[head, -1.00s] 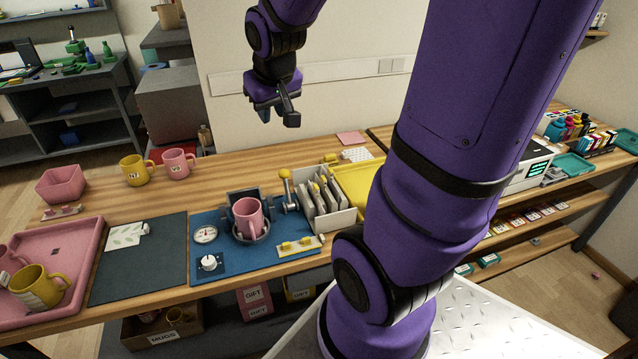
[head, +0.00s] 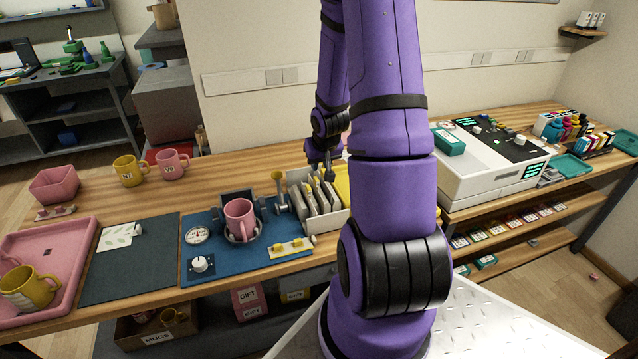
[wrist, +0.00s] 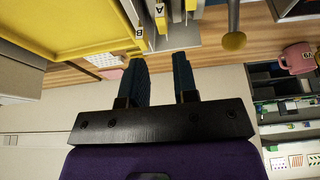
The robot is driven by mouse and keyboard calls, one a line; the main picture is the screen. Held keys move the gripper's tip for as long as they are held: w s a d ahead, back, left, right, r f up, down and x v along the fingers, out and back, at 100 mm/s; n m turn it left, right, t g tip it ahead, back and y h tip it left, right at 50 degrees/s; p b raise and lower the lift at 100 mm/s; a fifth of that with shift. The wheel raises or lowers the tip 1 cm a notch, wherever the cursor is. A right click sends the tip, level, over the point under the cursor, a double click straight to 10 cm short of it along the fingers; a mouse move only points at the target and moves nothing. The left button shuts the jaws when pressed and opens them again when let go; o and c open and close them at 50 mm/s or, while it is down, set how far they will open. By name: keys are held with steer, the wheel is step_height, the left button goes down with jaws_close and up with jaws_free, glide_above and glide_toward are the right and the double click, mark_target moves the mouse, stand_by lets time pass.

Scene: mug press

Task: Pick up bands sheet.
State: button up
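A grey and cream rack (head: 332,222) holds several upright grey sheets or plates with yellow tabs (head: 318,196). In the wrist view, the rack's holders (wrist: 182,38) show at the top, with tabs marked B (wrist: 139,34) and A (wrist: 160,18). I cannot tell which one is the bands sheet, as no band pattern shows. My gripper (head: 327,172) is above the back of the rack, partly behind my arm. In the wrist view, its two dark fingers (wrist: 160,64) are apart with nothing clearly between them. A white leaf-patterned sheet (head: 118,238) lies on the dark mat (head: 130,275).
A blue press board (head: 215,268) with a pink mug (head: 240,218) and a lever (head: 279,188) stands just left of the rack. A yellow tray (wrist: 75,25) lies beside the rack. A white printer (head: 485,178) stands to the right. Bare wood lies behind the press.

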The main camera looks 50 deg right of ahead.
mark_target(316, 179)
steer(key=x, duration=0.5)
steer(key=f, duration=0.2)
steer(key=w+f, duration=0.1)
steer(key=f, duration=0.1)
steer(key=shift+w+d+f, duration=0.15)
steer(key=shift+f, duration=0.35)
jaws_close()
